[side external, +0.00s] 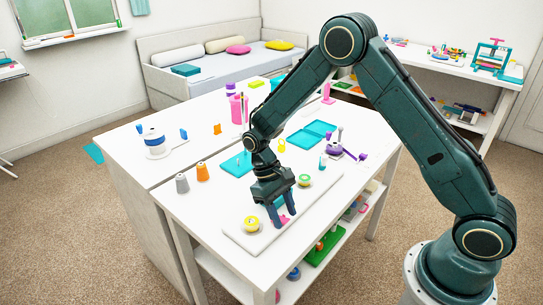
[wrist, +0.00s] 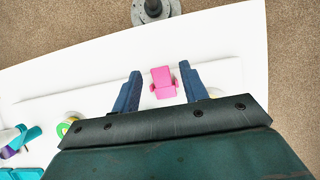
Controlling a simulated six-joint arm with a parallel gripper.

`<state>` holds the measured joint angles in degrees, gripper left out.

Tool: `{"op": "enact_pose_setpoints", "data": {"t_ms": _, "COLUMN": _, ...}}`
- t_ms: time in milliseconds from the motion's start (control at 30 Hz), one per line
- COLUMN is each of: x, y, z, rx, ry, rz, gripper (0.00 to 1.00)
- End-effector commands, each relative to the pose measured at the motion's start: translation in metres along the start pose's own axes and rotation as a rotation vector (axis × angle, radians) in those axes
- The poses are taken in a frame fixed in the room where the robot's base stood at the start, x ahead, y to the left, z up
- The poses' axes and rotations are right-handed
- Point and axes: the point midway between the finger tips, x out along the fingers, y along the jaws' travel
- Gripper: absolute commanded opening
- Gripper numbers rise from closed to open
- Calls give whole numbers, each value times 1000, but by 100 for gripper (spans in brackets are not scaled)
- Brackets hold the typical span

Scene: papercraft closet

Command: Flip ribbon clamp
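A small pink piece, which looks like the ribbon clamp (side external: 286,218), is on the pale board (side external: 237,238) near the table's front edge. In the wrist view the clamp (wrist: 162,80) shows as a pink block with small side lugs. My gripper (side external: 283,219) points down over it. Its two blue fingers stand apart on either side of the clamp, with visible gaps, as the wrist view of my gripper (wrist: 162,74) shows. The clamp's lower side and its exact contact with the board are hard to make out.
A yellow spool (side external: 251,224) and a green spool (side external: 305,180) flank my gripper on the board. The white tabletop (side external: 170,201) has free room at left.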

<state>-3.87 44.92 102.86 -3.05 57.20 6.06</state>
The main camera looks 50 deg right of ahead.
Motion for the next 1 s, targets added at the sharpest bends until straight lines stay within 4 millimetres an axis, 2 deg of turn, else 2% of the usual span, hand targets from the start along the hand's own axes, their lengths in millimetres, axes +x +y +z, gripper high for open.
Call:
{"op": "enact_pose_setpoints", "data": {"t_ms": 267, "x": -1, "y": 0, "z": 0, "rx": 0, "ry": 0, "rz": 0, "gripper": 44}}
{"op": "enact_pose_setpoints", "data": {"t_ms": 467, "x": -10, "y": 0, "z": 0, "rx": 0, "ry": 1, "rz": 0, "gripper": 44}}
{"op": "enact_pose_setpoints", "data": {"t_ms": 667, "x": -33, "y": 0, "z": 0, "rx": 0, "ry": 3, "rz": 0, "gripper": 44}}
{"op": "enact_pose_setpoints", "data": {"t_ms": 1000, "x": -90, "y": 0, "z": 0, "rx": 1, "ry": 5, "rz": 0, "gripper": 44}}
